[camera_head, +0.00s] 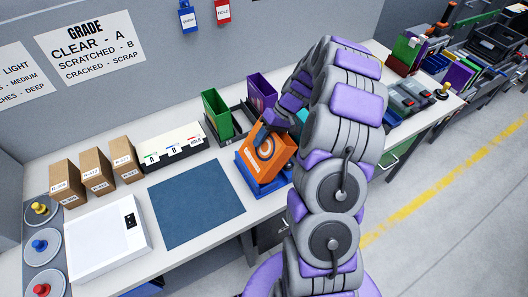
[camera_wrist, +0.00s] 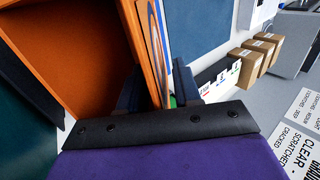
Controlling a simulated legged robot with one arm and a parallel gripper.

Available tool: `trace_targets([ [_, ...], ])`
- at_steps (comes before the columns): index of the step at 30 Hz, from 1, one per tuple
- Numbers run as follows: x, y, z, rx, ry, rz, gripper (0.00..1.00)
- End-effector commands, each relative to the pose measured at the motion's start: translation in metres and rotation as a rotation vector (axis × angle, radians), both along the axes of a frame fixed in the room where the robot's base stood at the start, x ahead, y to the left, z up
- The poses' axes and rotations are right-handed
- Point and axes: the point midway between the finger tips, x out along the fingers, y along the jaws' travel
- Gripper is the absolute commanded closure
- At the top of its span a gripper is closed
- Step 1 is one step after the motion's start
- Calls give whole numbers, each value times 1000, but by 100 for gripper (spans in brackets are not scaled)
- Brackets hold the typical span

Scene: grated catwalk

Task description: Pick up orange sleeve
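The orange sleeve (camera_head: 265,158) is an open-topped box with a round white logo on its front. It sits tilted in a blue holder (camera_head: 246,176) on the bench. My gripper (camera_head: 268,130) is at the sleeve's upper edge. In the wrist view the sleeve (camera_wrist: 75,55) fills the upper left, with its hollow inside showing. The dark fingers of my gripper (camera_wrist: 158,92) stand on either side of one sleeve wall. A narrow gap shows beside the right finger, so they look open around the wall. The fingertips are partly hidden.
A green sleeve (camera_head: 217,112) and a purple sleeve (camera_head: 262,92) stand behind in dark holders. A white card box (camera_head: 172,147), cardboard boxes (camera_head: 95,170) and a white scale (camera_head: 100,240) stand left. The blue mat (camera_head: 195,203) is bare.

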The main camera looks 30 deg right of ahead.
Motion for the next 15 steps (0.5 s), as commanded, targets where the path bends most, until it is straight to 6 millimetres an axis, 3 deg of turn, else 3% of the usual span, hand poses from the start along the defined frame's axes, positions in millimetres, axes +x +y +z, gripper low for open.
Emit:
trace_targets([
  [2,0,0,0,0,0,0,68],
  [12,0,0,0,1,1,1,100],
  [15,0,-1,0,0,1,1,100],
])
